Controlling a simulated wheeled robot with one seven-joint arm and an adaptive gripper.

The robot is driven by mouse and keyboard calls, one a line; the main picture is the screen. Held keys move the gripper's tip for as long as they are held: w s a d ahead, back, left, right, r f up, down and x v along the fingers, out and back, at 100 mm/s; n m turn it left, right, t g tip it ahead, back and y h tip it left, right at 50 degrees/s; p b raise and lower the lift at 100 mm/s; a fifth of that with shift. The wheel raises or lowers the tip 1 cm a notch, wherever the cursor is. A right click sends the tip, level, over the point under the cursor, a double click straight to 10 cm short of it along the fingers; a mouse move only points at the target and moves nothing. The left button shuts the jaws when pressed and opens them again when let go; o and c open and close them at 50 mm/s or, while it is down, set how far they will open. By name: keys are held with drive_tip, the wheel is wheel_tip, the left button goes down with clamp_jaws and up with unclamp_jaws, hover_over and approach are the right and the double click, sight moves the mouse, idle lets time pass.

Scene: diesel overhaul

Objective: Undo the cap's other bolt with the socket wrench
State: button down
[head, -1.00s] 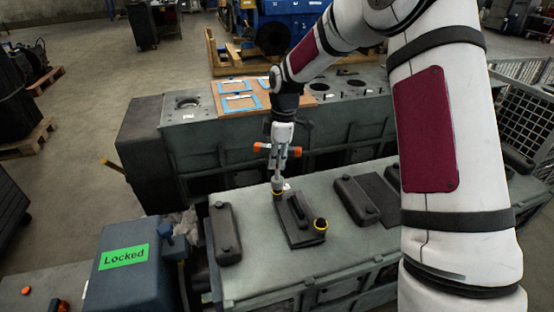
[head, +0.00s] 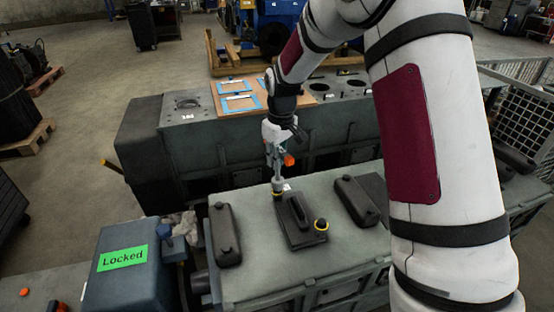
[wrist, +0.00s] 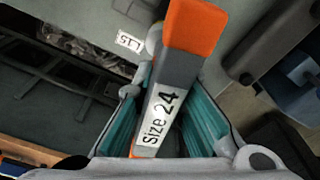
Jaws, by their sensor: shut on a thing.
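My gripper (head: 277,150) is shut on the socket wrench (head: 278,180), whose shaft points down. In the wrist view the wrench (wrist: 178,68) shows an orange end and a "size 24" label between the teal finger pads. The dark cap (head: 299,222) lies on the grey engine cover. The wrench's lower end stands at the cap's far bolt (head: 278,196), marked by a yellow ring; the bolt head itself is hidden. A second yellow-ringed bolt (head: 321,226) is at the cap's near right corner, clear of the wrench.
Dark caps flank this one, on the left (head: 225,234) and right (head: 355,201). A blue-grey box with a green "Locked" label (head: 123,258) stands at front left. A second engine block (head: 225,150) with a board (head: 240,97) on top lies behind. My arm covers the right side.

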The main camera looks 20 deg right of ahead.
drive_tip(key=m, duration=0.6)
drive_tip(key=shift+h, duration=0.4)
drive_tip(key=m, duration=0.5)
drive_tip(key=shift+m, duration=0.3)
drive_tip(key=m, duration=0.5)
drive_tip(key=shift+g+h, duration=0.4)
drive_tip(key=shift+m, duration=2.2)
drive_tip(key=shift+d+f, duration=0.1)
